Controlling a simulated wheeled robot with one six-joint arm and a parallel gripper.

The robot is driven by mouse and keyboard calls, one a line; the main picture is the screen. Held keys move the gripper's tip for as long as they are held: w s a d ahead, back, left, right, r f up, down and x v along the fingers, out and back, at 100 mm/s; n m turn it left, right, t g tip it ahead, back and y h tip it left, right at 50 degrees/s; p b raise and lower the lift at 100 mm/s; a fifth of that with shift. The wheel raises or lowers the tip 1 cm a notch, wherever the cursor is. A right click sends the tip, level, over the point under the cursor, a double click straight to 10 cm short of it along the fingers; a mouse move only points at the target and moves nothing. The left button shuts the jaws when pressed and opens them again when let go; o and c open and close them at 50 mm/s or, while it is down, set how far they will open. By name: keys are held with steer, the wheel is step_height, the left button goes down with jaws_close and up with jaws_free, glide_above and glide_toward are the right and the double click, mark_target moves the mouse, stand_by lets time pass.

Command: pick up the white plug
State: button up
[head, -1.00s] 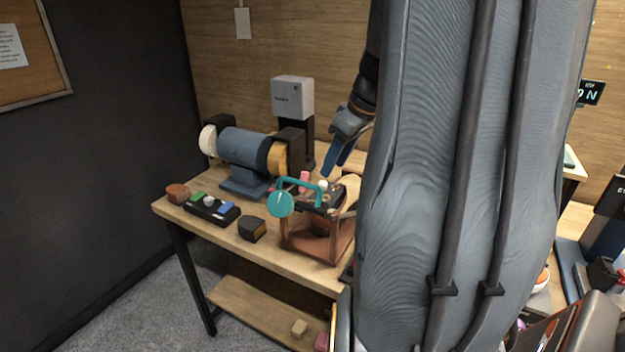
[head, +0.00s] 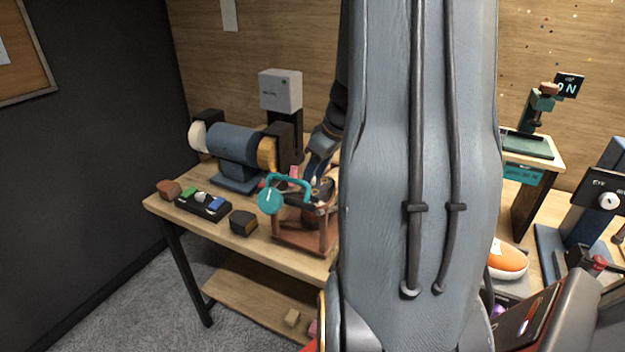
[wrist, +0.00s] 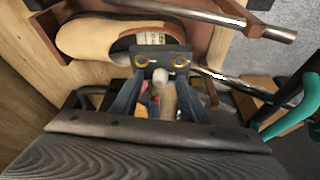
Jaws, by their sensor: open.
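The white plug (wrist: 160,77) shows in the wrist view as a small pale round knob beside a dark plate (wrist: 160,58) with two brass rings. My gripper (wrist: 157,90) is open, with one blue finger on each side of the plug. I cannot tell whether either finger touches it. In the head view my gripper (head: 317,168) points down over the dark top of a reddish-brown stand (head: 300,232) on the wooden bench. The plug cannot be made out there, at the fingertips.
A tan shoe (wrist: 85,40) lies beside the plate, near a metal rod (wrist: 230,12). A blue bench grinder (head: 233,145) and a button box (head: 203,205) stand to the left. My arm hides the bench's right part.

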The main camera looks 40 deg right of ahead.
jaws_close()
steer(key=shift+r, duration=0.15)
